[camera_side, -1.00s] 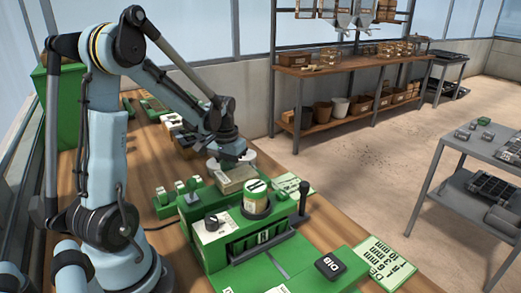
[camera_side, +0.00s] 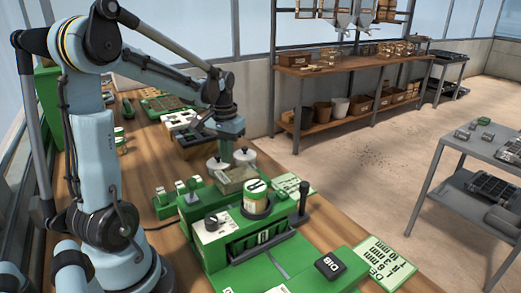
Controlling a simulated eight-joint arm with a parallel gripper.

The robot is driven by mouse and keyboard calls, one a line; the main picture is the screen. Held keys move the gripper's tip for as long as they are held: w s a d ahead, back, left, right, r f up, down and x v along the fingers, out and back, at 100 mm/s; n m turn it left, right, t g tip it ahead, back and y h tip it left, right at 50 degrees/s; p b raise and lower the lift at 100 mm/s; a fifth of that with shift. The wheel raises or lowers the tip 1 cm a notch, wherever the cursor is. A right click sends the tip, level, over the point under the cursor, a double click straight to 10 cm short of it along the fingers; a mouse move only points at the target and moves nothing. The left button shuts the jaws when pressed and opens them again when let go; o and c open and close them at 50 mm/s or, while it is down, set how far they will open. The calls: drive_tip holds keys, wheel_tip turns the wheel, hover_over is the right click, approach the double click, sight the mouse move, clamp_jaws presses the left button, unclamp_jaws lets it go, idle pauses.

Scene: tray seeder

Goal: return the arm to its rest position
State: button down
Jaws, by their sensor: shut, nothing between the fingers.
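My gripper (camera_side: 226,152) hangs at the end of my arm, above and just behind the green seeder machine (camera_side: 215,245) on the wooden bench. It points down over two white round lids (camera_side: 244,155) on a clear-sided box (camera_side: 236,178) at the back of the machine. The fingers are small in this view; they look closed with nothing held. I cannot tell whether the tips touch a lid.
Green trays (camera_side: 168,103) lie farther back on the bench. A grey table (camera_side: 450,190) stands apart at the right.

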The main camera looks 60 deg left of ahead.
drive_tip(key=shift+r, duration=0.45)
drive_tip(key=shift+f, duration=3.5)
drive_tip(key=shift+r, duration=0.1)
wheel_tip(320, 180, up, 7)
drive_tip(key=shift+f, duration=0.2)
wheel_tip(320, 180, down, 7)
wheel_tip(320, 180, up, 9)
drive_tip(key=shift+n, duration=0.3)
drive_tip(key=shift+w+a+f, duration=0.2)
drive_tip(key=shift+w+a, duration=0.65)
drive_tip(key=shift+w, duration=0.1)
drive_tip(key=shift+w+a+f, duration=0.2)
drive_tip(key=shift+w+a, duration=0.65)
drive_tip(key=shift+w, duration=0.1)
